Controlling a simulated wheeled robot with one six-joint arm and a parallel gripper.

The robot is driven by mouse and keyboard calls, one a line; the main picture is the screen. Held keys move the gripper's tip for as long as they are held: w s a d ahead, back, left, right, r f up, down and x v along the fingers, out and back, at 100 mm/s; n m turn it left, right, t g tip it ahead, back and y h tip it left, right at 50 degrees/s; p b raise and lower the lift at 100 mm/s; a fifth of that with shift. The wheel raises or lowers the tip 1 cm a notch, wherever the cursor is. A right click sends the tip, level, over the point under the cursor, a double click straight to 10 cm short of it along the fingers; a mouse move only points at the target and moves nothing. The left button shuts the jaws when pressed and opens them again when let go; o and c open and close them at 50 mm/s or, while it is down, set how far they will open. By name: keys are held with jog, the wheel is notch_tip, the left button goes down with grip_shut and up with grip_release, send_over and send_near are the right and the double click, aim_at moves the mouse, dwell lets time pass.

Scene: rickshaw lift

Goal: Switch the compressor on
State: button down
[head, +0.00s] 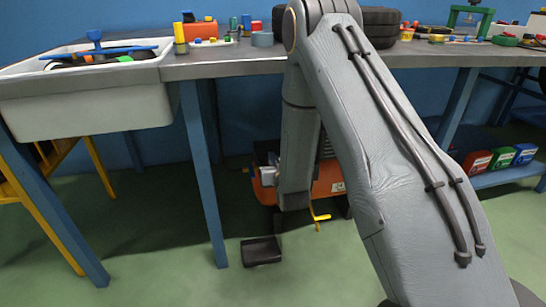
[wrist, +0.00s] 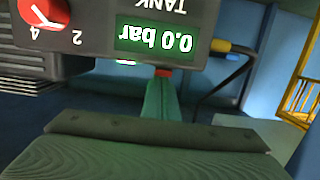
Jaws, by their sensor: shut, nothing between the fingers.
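The orange compressor (head: 328,182) stands on the floor under the bench, partly hidden by my arm in the head view. In the wrist view its dark control panel (wrist: 95,45) appears upside down. The panel has a green display (wrist: 156,38) reading 0.0 bar, marked TANK, and a red knob (wrist: 43,12) on a dial with numbers. My gripper (wrist: 162,80) is shut and empty, its fingertips right by the panel's edge below the display. A small red patch shows at the tips; I cannot tell whether it is a switch or whether they touch it.
The bench (head: 230,66) carries a white sink (head: 90,115), black tyres (head: 380,22) and small tools above the compressor. A blue bench leg (head: 203,175) stands left of my arm. A black pedal (head: 261,251) lies on the floor. Coloured boxes (head: 500,158) sit on a low shelf at right.

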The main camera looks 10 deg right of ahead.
jog(key=shift+r+p, duration=0.35)
jog(key=r+p, duration=0.2)
jog(key=r, duration=0.1)
jog(key=shift+w+r+p, duration=0.2)
jog(key=shift+r+p, duration=0.05)
jog(key=shift+p, duration=0.1)
jog(key=s+r+p, duration=0.2)
jog(key=s+r, duration=0.1)
jog(key=s, duration=0.6)
jog(key=shift+s+r, duration=0.1)
jog(key=shift+r, duration=0.05)
